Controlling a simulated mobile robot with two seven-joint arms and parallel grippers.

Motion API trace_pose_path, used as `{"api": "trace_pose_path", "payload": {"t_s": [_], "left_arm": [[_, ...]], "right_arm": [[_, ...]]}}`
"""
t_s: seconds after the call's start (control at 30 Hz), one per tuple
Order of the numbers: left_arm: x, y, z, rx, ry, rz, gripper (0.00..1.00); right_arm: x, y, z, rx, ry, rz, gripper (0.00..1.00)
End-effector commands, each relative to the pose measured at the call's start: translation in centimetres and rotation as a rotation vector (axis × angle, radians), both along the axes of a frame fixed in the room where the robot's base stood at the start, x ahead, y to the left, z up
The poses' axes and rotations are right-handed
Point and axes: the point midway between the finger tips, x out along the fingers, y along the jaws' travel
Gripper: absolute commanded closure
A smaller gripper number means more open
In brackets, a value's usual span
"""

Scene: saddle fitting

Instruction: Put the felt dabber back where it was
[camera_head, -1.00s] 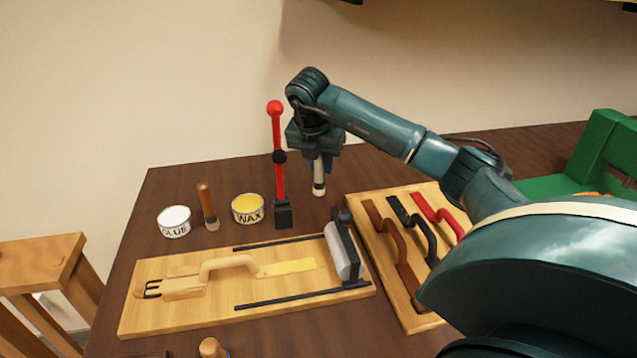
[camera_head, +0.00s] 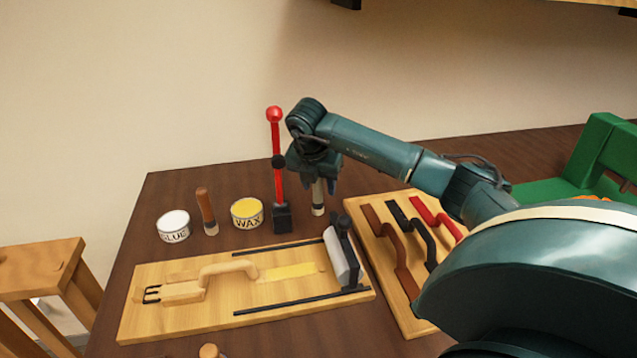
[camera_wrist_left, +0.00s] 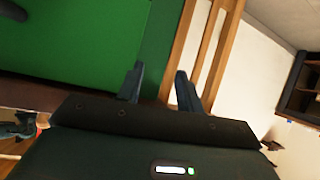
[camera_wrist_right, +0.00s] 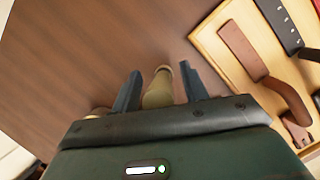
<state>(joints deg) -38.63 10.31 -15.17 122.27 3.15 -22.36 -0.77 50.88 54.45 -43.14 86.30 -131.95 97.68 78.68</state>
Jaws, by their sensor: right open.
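The felt dabber (camera_head: 318,198), a pale upright stick with a light lower end, stands at the back of the table, right of the red lever's black base. Its top is hidden by my right gripper (camera_head: 319,183). In the right wrist view the dabber (camera_wrist_right: 160,88) is between the two fingers of my right gripper (camera_wrist_right: 160,88), which are spread apart. Whether a finger touches it I cannot tell. My left gripper (camera_wrist_left: 160,85) is open and empty; it is out of the head view.
The red lever (camera_head: 276,150) stands close left of my right gripper. Left of it are a wax tin (camera_head: 247,220), a brown-handled brush (camera_head: 207,212) and a glue tin (camera_head: 174,233). A wooden jig board (camera_head: 200,325) lies in front. A strap board (camera_head: 400,318) lies right.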

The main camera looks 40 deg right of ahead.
Motion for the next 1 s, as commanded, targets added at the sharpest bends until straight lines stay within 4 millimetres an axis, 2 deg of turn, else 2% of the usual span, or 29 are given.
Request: {"api": "trace_pose_path", "payload": {"t_s": [0.17,0.27,0.7,0.83,1.0], "left_arm": [[0.0,0.0,-0.1,0.000,0.000,0.000,0.64],[0.0,0.0,-0.2,-0.001,0.000,0.000,0.64],[0.1,0.0,-0.3,-0.011,-0.002,0.004,0.64],[0.1,0.0,-0.2,-0.009,-0.002,0.003,0.64],[0.1,0.0,-0.2,-0.008,-0.003,0.003,0.64]], "right_arm": [[0.0,0.1,0.4,0.000,-0.002,0.001,0.56],[-0.2,0.5,1.6,0.000,-0.004,0.001,0.56],[-1.5,3.0,9.9,0.001,-0.005,0.001,0.56],[-1.8,3.3,11.0,-0.001,-0.003,0.001,0.56],[-1.9,3.5,11.4,0.000,0.000,0.001,0.56]]}}
